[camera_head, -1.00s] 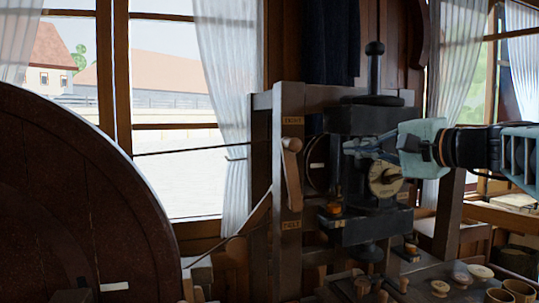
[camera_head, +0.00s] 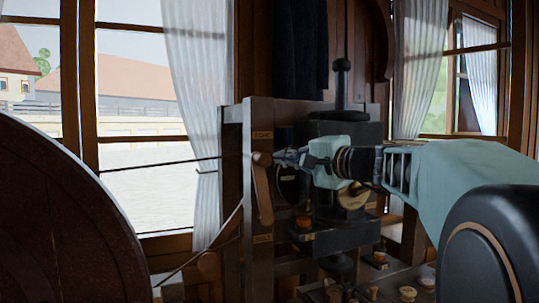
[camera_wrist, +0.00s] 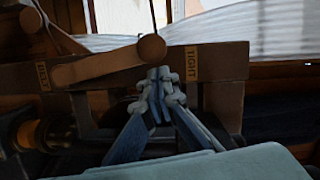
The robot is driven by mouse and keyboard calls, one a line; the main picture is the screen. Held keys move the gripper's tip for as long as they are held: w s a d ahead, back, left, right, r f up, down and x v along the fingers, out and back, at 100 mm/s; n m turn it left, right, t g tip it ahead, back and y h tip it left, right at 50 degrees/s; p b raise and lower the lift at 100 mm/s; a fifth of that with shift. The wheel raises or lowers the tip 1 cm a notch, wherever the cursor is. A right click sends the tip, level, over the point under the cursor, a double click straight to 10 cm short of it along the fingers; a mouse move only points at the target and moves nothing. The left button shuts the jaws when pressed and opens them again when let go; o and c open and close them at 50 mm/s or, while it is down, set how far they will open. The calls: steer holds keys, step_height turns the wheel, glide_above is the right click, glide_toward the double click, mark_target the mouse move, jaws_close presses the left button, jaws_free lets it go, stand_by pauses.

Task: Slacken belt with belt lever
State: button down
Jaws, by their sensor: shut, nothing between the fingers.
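The belt lever (camera_head: 262,192) is a wooden arm with a round knob, upright on the wooden frame, knob end up. In the wrist view the lever (camera_wrist: 95,65) lies across the frame with its knob near the label TIGHT (camera_wrist: 192,62). The belt (camera_head: 165,163) runs as two thin dark strands, one near level and one sloping, between the big wheel (camera_head: 60,225) and the frame. My gripper (camera_head: 278,156) is shut and empty, its fingertips close beside the knob. In the wrist view the fingertips (camera_wrist: 159,76) sit just below the knob. I cannot tell whether they touch.
The dark machine head (camera_head: 340,130) stands behind and right of my gripper, with a dial (camera_head: 354,198) partly hidden by my arm. Turned pieces (camera_head: 407,293) lie on the bench below. The wooden frame (camera_head: 232,185) is close to my fingers. A window and curtain (camera_head: 197,90) are behind.

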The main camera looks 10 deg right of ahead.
steer(key=shift+a+f, duration=0.1)
steer(key=shift+a, duration=0.05)
stand_by(0.3)
